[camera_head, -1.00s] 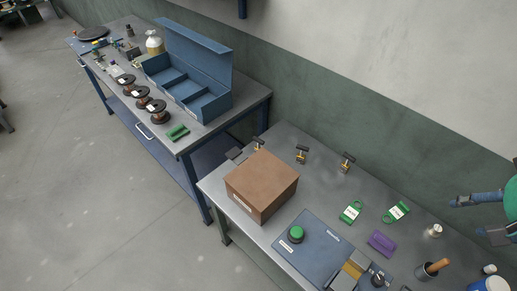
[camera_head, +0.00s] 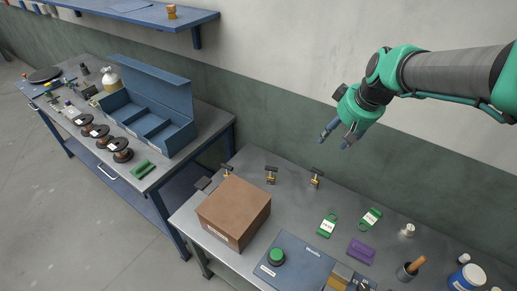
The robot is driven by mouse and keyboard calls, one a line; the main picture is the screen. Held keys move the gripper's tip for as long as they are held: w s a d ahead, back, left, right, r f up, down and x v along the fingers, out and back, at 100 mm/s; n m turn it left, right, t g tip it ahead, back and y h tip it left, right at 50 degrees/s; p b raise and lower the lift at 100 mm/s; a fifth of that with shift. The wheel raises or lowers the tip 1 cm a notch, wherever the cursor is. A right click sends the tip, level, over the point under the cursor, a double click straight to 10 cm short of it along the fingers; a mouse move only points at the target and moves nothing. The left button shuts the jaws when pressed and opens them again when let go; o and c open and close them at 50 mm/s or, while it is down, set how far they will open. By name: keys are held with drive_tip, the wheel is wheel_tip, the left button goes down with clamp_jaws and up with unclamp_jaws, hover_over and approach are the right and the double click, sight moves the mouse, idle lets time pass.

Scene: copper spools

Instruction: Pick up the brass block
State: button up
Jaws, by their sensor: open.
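The brass block (camera_head: 341,273) is a small yellow-gold block at the bottom edge of the picture. It sits on or at the right part of a blue-grey plate (camera_head: 300,266), beside a dark part that is cut off by the frame. My gripper (camera_head: 334,140) is green and grey, open and empty. It hangs in the air in front of the wall, above the back of the right bench and well apart from the block.
A brown box (camera_head: 235,207) stands left of the plate, which also carries a green knob (camera_head: 276,256). Green tags (camera_head: 327,226), a purple piece (camera_head: 361,251) and a cup with a wooden handle (camera_head: 408,270) lie right. A blue shelf (camera_head: 150,14) is on the wall.

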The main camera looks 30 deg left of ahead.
drive_tip(key=s+a+f+n+g, duration=0.1)
drive_tip(key=a+f+n, duration=0.1)
drive_tip(key=a+f, duration=0.6)
drive_tip(key=s+a+f+n, duration=0.1)
drive_tip(key=a+f+n, duration=0.1)
drive_tip(key=a+f, duration=0.7)
drive_tip(key=s+a+f+n+g, duration=0.1)
drive_tip(key=a+f, duration=0.8)
drive_tip(key=a, duration=1.1)
drive_tip(key=shift+s+f+n+g+y, duration=0.25)
drive_tip(key=shift+s+n, duration=0.2)
drive_tip(key=shift+n, duration=0.45)
drive_tip(key=b, duration=0.1)
hover_over(229, 173)
drive_tip(key=d, duration=0.1)
drive_tip(key=shift+w+f, duration=0.2)
drive_tip(key=shift+f, duration=1.8)
drive_tip(key=shift+w+f, duration=0.15)
drive_tip(key=shift+f, duration=1.8)
drive_tip(key=shift+b+x, duration=0.8)
drive_tip(key=shift+x, duration=1.75)
drive_tip(key=shift+s, duration=0.1)
drive_tip(key=shift+c, duration=0.3)
clamp_jaws()
